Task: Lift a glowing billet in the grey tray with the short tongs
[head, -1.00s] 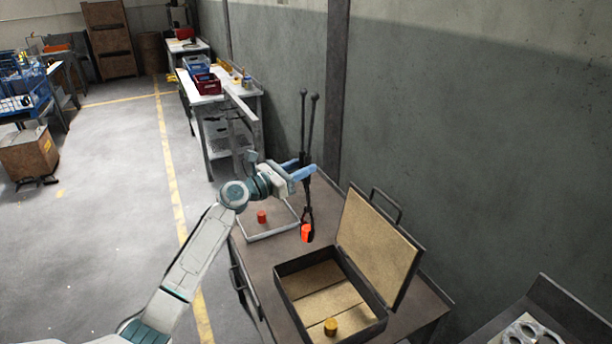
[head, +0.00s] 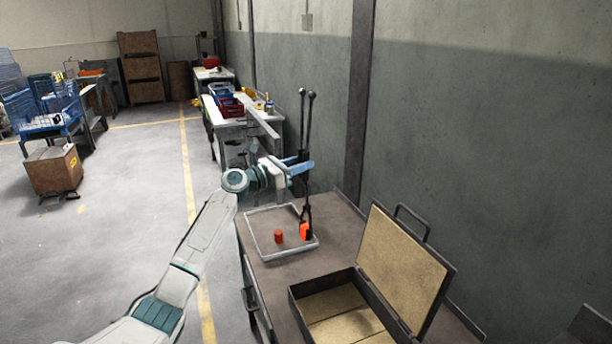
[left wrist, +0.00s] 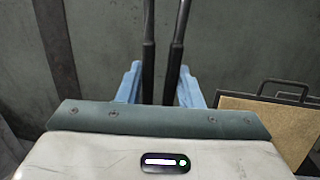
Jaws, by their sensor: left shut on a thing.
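My left gripper (head: 303,167) is shut on the short tongs (head: 307,130), black and upright with round-knobbed handles on top. In the left wrist view the dark tong handles (left wrist: 176,55) stand between the blue fingers. The tong jaws point down and hold a glowing orange billet (head: 304,231) at the right side of the grey tray (head: 262,256). I cannot tell whether this billet touches the tray. A second, duller red billet (head: 278,236) stands in the tray to its left. My right gripper is not in view.
An open dark box (head: 296,300) with tan lining stands on the bench (head: 335,235) in front, its lid (head: 395,265) raised to the right. The box also shows in the left wrist view (left wrist: 262,108). A grey wall runs behind. Some bench top is free between tray and box.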

